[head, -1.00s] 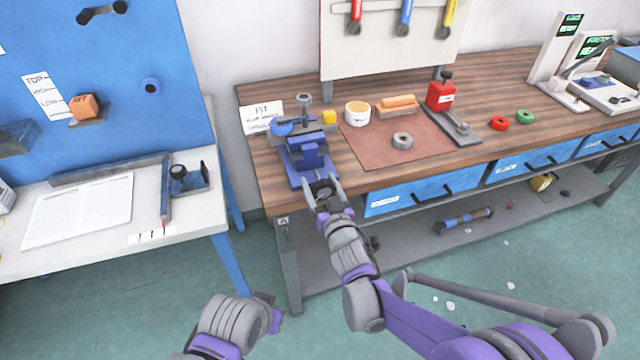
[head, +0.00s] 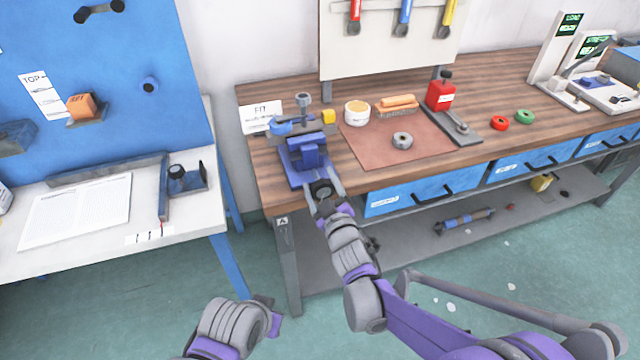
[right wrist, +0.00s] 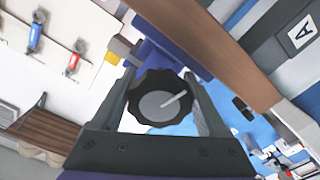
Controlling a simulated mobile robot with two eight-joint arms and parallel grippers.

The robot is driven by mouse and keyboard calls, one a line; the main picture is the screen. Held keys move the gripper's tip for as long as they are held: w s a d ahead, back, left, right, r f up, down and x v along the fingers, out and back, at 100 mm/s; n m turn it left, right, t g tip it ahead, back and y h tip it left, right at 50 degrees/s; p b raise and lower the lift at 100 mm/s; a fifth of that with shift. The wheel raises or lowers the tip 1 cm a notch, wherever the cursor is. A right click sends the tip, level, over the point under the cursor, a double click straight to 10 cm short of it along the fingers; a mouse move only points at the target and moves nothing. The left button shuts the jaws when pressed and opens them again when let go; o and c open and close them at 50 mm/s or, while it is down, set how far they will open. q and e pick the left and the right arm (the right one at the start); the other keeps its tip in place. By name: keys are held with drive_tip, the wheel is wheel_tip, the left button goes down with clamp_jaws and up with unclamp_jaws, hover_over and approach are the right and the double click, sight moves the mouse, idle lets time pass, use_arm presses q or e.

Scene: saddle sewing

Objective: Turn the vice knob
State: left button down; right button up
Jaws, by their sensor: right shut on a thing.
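The blue vice (head: 308,158) stands at the left front corner of the wooden workbench (head: 365,165). Its round black vice knob (head: 322,188) sticks out past the bench's front edge. In the right wrist view the knob (right wrist: 160,98) has a scalloped rim and a grey face with a light line slanting up to the right. My right gripper (head: 323,186) has one finger on each side of the knob and is shut on it; the fingers also show in the right wrist view (right wrist: 162,100). My left arm shows at the bottom of the head view, but its fingers cannot be made out.
A brown mat (head: 375,143) holds a grey ring (head: 402,141). Blue drawers (head: 425,190) lie below the bench top. A white table (head: 85,235) stands at the left.

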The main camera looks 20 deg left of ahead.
drive_tip(key=n, duration=0.6)
drive_tip(key=shift+d+n+p, duration=0.1)
drive_tip(key=shift+n+p, duration=0.2)
drive_tip(key=shift+p, duration=0.1)
drive_tip(key=n, duration=0.3)
drive_tip(key=n+p, duration=0.1)
drive_tip(key=n, duration=0.2)
drive_tip(key=shift+w+r, duration=0.1)
drive_tip(key=shift+r, duration=0.1)
drive_tip(key=n+p, duration=0.2)
drive_tip(key=n, duration=0.4)
drive_tip(key=shift+r+n, duration=0.15)
drive_tip(key=shift+n, duration=0.15)
drive_tip(key=n+p, duration=0.1)
drive_tip(key=n, duration=0.2)
drive_tip(key=shift+n+p, duration=0.7)
drive_tip(key=shift+n, duration=1.3)
drive_tip(key=o, duration=1.3)
drive_tip(key=shift+c, duration=0.2)
